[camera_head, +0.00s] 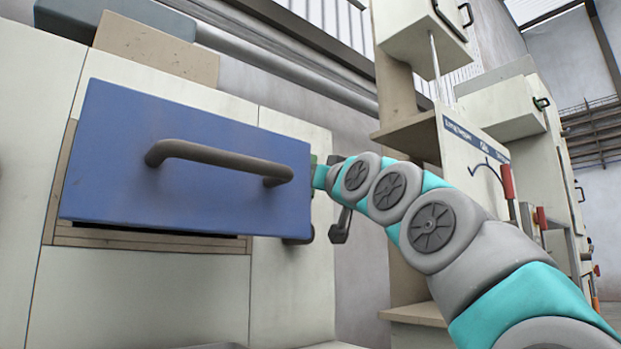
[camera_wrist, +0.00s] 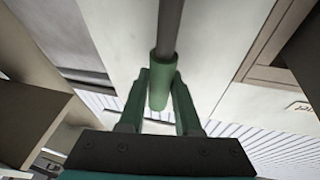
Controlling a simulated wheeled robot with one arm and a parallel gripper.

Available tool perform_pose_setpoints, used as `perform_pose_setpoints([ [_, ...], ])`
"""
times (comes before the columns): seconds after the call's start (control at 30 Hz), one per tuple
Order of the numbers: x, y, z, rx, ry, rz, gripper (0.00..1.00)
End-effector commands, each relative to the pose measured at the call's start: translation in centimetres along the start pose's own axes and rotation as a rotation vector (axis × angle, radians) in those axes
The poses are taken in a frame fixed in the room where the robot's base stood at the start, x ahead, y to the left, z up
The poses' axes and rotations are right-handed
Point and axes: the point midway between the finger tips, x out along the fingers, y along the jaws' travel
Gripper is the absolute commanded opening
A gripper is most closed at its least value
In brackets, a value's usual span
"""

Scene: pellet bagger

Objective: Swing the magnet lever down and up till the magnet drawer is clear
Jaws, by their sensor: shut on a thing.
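The magnet lever shows in the wrist view as a grey rod (camera_wrist: 171,25) ending in a green grip (camera_wrist: 163,75). My gripper (camera_wrist: 160,82) is shut on this green grip, with a finger on each side. In the head view my arm reaches to the right edge of a blue drawer front, where the hand and lever are mostly hidden. The drawer front (camera_head: 210,205), apparently the magnet drawer, has a dark bar handle (camera_head: 218,156) and stands out from a cream cabinet (camera_head: 150,290). A dark gap shows under it. The inside of the drawer is hidden.
A machine with a printed panel (camera_head: 462,150) and brown shelves stands to the right, behind my arm. Red-handled levers (camera_head: 508,182) stick out farther right. A grey pipe (camera_head: 290,72) runs along the wall above the cabinet.

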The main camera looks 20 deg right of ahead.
Motion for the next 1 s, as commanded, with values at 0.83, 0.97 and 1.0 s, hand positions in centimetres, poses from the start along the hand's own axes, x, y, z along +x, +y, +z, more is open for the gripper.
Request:
perform_pose_setpoints([
  [0.83,-0.6,0.1,0.0,0.002,-0.001,0.0,0.62],
  [0.97,-1.7,0.1,-0.2,0.002,0.002,0.001,0.62],
  [1.0,-2.1,0.1,-0.1,0.002,0.002,0.001,0.62],
])
